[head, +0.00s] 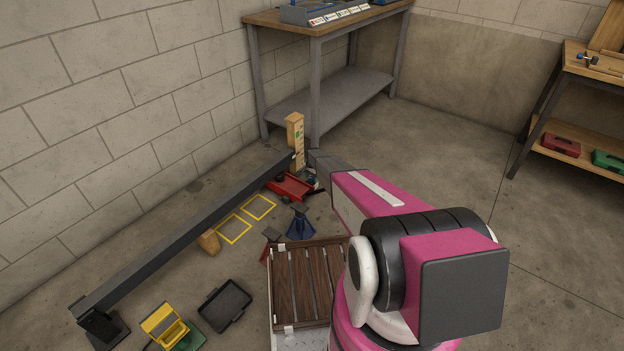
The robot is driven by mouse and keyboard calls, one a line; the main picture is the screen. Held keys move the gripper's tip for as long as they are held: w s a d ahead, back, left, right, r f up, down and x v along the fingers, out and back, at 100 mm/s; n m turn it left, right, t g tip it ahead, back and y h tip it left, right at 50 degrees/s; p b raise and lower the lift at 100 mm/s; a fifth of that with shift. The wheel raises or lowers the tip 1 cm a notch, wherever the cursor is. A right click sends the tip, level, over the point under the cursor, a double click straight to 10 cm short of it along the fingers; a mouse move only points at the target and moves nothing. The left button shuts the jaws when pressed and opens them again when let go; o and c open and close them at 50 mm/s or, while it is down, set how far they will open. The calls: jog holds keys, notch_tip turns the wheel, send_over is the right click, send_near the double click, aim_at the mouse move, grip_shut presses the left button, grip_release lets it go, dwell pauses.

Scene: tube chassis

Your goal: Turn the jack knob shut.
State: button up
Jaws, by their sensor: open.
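The red floor jack (291,187) sits low on the concrete floor, by the far end of a long dark tube (190,228) and next to an upright wooden gauge post (295,138). My arm reaches toward the jack from the right. My gripper (314,184) is open, small and partly hidden under the dark end of my arm, at the jack's right end. The knob cannot be made out here. I cannot tell whether the gripper touches the jack.
A blue stand (299,225) and a slatted wooden platform (306,284) lie nearer. Yellow floor squares (233,229), a wooden block (208,242), a black tray (225,305) and a yellow box (164,326) are left. A workbench (330,107) stands behind.

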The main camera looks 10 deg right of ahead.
aim_at(312, 178)
notch_tip(312, 178, up, 10)
jog(key=shift+r, duration=0.15)
dwell(0.3)
jog(key=shift+s+r, duration=0.1)
jog(key=s+r+n, duration=0.3)
jog(key=s+r, duration=0.8)
jog(key=s, duration=0.6)
jog(key=s+r+n, duration=0.3)
jog(key=s+r, duration=0.9)
jog(key=s, duration=0.5)
jog(key=s+r+n, duration=0.3)
jog(key=s+r, duration=0.9)
jog(key=s, duration=0.6)
